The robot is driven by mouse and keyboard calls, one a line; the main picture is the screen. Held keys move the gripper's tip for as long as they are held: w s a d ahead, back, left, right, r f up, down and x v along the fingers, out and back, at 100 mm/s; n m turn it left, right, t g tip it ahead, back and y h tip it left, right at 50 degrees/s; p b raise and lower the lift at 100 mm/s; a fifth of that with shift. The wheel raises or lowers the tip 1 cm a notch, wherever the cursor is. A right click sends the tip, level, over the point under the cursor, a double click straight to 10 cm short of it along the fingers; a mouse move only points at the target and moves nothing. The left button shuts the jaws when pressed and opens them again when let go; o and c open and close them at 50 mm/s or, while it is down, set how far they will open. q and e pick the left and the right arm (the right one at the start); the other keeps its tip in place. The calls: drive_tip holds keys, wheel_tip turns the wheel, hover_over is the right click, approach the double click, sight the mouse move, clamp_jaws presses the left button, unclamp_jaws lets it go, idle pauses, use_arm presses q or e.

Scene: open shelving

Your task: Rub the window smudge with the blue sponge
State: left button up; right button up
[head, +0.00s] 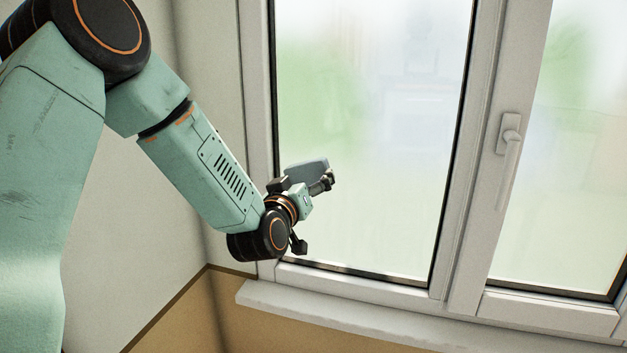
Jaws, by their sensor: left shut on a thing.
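My left gripper (304,186) is shut on a grey-blue sponge (307,169), at the lower left of the left window pane (370,120). The sponge shows as a slab past the fingers, and part of it is hidden by them. It is in front of the glass in the picture, but I cannot tell whether it touches. No distinct smudge stands out on the pane, which looks hazy with blurred green patches behind it. My right gripper is not in view.
A white window frame (468,185) divides the two panes, with a handle (509,155) on it. A pale sill (330,316) juts out below. The wall corner is at left. The area before the right pane (570,170) is clear.

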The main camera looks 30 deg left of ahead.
use_arm(q)
drive_tip(key=shift+d, duration=0.15)
drive_tip(key=shift+s+d, duration=0.15)
drive_tip(key=shift+s, duration=0.2)
drive_tip(key=shift+p+v, duration=0.45)
drive_tip(key=shift+v, duration=2.05)
drive_tip(key=shift+c, duration=0.2)
drive_tip(key=shift+o, duration=0.2)
drive_tip(key=shift+s, duration=0.15)
drive_tip(key=p+v, duration=0.1)
drive_tip(key=v, duration=0.2)
